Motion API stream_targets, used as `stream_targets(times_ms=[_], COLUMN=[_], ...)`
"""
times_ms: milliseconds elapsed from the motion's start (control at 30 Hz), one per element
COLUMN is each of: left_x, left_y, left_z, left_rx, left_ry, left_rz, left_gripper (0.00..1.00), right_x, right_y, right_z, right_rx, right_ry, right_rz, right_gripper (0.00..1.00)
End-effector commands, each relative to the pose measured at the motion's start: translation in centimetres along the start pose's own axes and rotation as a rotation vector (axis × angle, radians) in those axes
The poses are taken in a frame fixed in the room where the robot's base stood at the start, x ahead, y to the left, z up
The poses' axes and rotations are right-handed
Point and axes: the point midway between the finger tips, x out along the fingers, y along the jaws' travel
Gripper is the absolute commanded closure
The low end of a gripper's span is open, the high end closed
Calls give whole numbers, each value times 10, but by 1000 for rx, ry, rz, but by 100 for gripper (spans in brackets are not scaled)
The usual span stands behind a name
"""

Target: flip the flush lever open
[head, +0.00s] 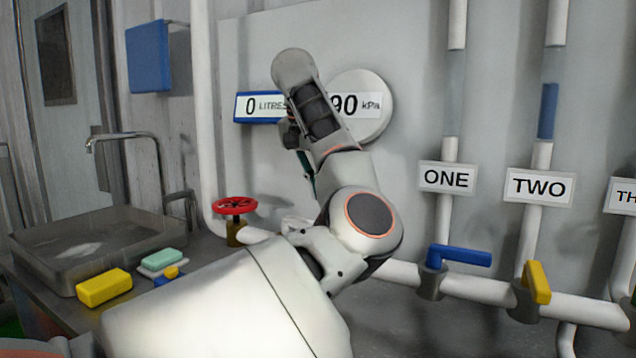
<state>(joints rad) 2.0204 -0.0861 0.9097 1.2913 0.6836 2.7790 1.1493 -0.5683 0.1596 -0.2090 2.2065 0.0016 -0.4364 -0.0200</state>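No lever in the head view carries a readable flush label, so I cannot tell which one is the flush lever. A blue lever (460,256) sits on the valve below the ONE sign and points right along the pipe. A yellow lever (538,282) sits on the valve below the TWO sign, turned across the pipe. My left arm rises from the lower left across the middle, in front of the wall. Its gripper is mostly hidden behind the arm links, and its fingers cannot be made out. A dark green strip (304,165) shows beside the arm. My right gripper is out of view.
A red handwheel (234,206) stands left of my arm. A sink (95,245), yellow block (104,287) and teal sponge (161,259) are at left. My arm partly covers the litres display (257,107) and kPa gauge (372,88). A horizontal pipe (482,288) runs right.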

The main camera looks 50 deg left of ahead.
Motion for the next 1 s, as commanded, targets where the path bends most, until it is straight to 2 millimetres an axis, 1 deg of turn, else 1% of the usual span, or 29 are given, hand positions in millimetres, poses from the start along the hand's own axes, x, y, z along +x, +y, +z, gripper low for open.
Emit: stream_targets(times_ms=[33, 233, 267, 300, 400, 633, 1000], left_x=[20, 59, 49, 42, 36, 33, 33], left_y=[0, 0, 1, 1, 1, 0, 0], left_z=[1, 1, 5, 10, 21, 36, 38], left_rx=[0, 1, 0, 0, -1, 0, 1], left_ry=[-12, -12, -1, 4, 5, 1, -1], left_rz=[-5, -6, -1, 0, 1, 0, -1], left_gripper=[100, 100, 100, 100, 100, 100, 100], right_x=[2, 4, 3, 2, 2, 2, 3], right_y=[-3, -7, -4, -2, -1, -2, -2], right_z=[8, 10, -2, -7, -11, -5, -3], right_rx=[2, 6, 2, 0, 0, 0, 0], right_ry=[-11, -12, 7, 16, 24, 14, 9], right_rz=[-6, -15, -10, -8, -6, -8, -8], right_gripper=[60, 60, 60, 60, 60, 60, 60])
